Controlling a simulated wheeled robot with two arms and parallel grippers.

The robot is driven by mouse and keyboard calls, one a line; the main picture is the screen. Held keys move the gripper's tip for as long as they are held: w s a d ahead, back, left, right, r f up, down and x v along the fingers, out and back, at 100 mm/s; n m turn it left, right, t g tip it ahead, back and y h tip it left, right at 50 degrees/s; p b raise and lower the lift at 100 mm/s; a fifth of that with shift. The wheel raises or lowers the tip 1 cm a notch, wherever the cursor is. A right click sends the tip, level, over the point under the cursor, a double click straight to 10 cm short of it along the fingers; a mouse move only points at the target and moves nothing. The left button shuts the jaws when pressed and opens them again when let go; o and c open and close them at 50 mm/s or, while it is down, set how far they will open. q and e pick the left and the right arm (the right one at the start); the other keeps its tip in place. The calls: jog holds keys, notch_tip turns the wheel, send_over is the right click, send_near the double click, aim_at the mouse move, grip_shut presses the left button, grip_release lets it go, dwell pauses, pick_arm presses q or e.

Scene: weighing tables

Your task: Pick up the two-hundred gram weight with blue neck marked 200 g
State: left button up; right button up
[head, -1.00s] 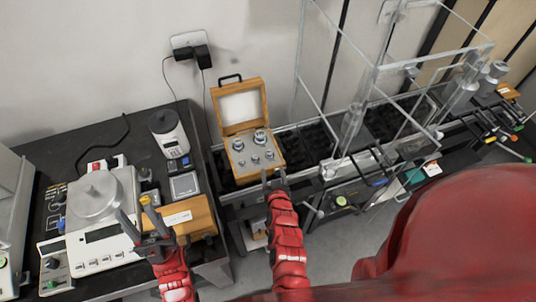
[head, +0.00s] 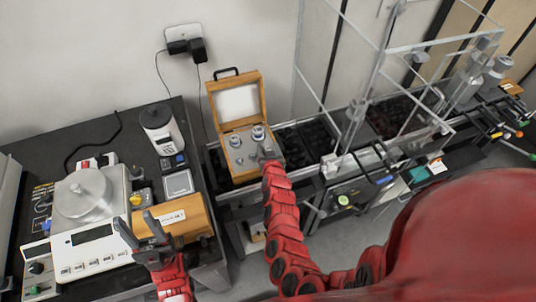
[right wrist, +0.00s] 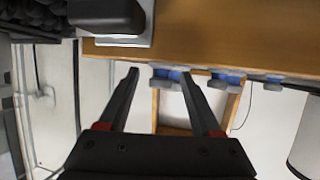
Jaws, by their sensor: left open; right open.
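An open wooden box (head: 238,112) holds several silvery weights. Two larger ones stand at the back, a right one (head: 258,132) and a left one (head: 235,142); smaller ones are in front, partly hidden by my right gripper. Blue necks show on weights in the right wrist view, one between my fingertips in the picture (right wrist: 167,76) and one beside it (right wrist: 228,81). No 200 g mark is readable. My right gripper (head: 266,151) is open over the front right of the box; I cannot tell whether it touches a weight. My left gripper (head: 137,222) is open and empty by the balance.
A balance (head: 85,205) with a round pan stands on the left table, near a closed wooden box (head: 180,218) and a white-and-black device (head: 162,130). A clear-walled frame (head: 372,75) rises to the right of the open box.

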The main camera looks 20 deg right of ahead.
grip_shut()
dwell(0.5)
